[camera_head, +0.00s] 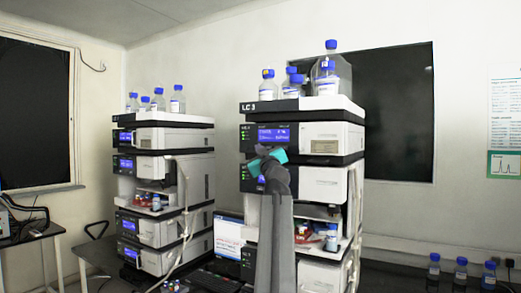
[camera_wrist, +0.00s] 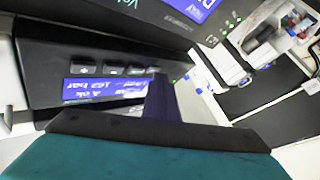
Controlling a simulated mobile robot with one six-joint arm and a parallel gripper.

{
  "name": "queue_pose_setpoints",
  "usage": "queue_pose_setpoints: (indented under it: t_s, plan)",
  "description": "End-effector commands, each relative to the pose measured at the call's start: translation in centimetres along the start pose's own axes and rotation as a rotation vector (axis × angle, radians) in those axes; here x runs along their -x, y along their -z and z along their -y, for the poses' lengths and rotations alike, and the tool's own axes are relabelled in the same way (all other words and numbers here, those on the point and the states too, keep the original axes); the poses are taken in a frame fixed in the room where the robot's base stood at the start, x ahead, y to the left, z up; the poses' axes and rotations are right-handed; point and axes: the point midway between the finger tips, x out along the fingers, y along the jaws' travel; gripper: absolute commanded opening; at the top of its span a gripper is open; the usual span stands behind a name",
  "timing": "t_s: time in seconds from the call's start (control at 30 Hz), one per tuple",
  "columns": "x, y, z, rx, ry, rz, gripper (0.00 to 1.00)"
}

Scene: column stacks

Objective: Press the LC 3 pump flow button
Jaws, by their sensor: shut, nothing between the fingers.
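The stack labelled LC 3 (camera_head: 250,107) stands right of centre in the head view. Its top module has a dark front panel with a lit blue display (camera_head: 273,135). My gripper (camera_head: 260,151), teal and dark, is shut and empty, close in front of the panel just below that display. In the wrist view the shut fingers (camera_wrist: 158,78) point at the right end of a row of small dark buttons (camera_wrist: 113,70) above an upside-down blue display (camera_wrist: 95,91). The button labels are too small to read. The fingers hide what lies behind them. I cannot tell whether they touch the panel.
A similar stack (camera_head: 160,195) stands to the left. Bottles with blue caps (camera_head: 326,75) stand on top of LC 3. A laptop (camera_head: 229,238) is on the bench between the stacks. More bottles (camera_head: 461,270) stand at the right.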

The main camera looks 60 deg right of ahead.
Motion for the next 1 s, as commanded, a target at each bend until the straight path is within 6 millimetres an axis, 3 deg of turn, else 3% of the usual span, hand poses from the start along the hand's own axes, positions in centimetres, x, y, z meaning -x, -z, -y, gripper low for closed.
queue_pose_setpoints:
  t_s: [1.0]
  plan:
    - [1.2, 0.8, 0.8, 0.000, 0.000, 0.000, 0.00]
